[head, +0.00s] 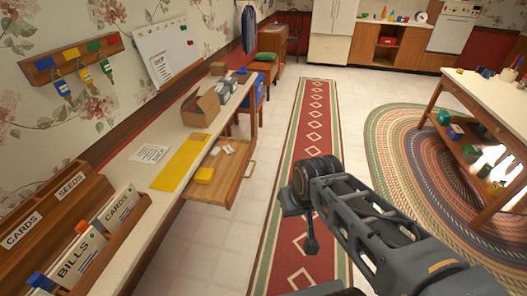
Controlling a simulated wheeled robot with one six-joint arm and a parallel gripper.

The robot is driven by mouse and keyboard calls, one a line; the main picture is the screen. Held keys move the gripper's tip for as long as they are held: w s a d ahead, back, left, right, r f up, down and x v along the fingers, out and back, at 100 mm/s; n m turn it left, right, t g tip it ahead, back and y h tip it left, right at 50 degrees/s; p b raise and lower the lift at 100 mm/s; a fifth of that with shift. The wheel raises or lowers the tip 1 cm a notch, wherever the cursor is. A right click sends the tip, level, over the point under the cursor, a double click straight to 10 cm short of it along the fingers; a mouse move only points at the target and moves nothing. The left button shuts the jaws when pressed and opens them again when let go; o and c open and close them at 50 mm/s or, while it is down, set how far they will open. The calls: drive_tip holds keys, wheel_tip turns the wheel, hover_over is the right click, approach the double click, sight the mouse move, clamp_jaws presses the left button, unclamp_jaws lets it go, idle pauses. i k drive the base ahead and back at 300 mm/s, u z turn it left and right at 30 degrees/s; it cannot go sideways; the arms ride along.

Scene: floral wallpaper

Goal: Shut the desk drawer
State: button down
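The desk drawer (224,184) is wooden and stands pulled out from the long desk (118,176) along the left wall. A yellow pad (204,175) and small white items (229,149) lie in it. My gripper (297,215) is at the end of my dark grey arm, to the right of the drawer and apart from it, over the red runner. Its fingers are small and dark, and I cannot make out whether they are open or shut. I see nothing held in it.
On the desk are an open cardboard box (201,107), a yellow mat (182,160), a paper (151,152) and file boxes (108,223). A blue chair (254,98) stands beyond the drawer. The red runner (316,130) and pale floor are clear. A worktable (484,97) stands right.

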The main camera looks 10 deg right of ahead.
sight(229, 170)
drive_tip(key=z, duration=0.05)
drive_tip(key=i, duration=1)
drive_tip(key=u, duration=0.4)
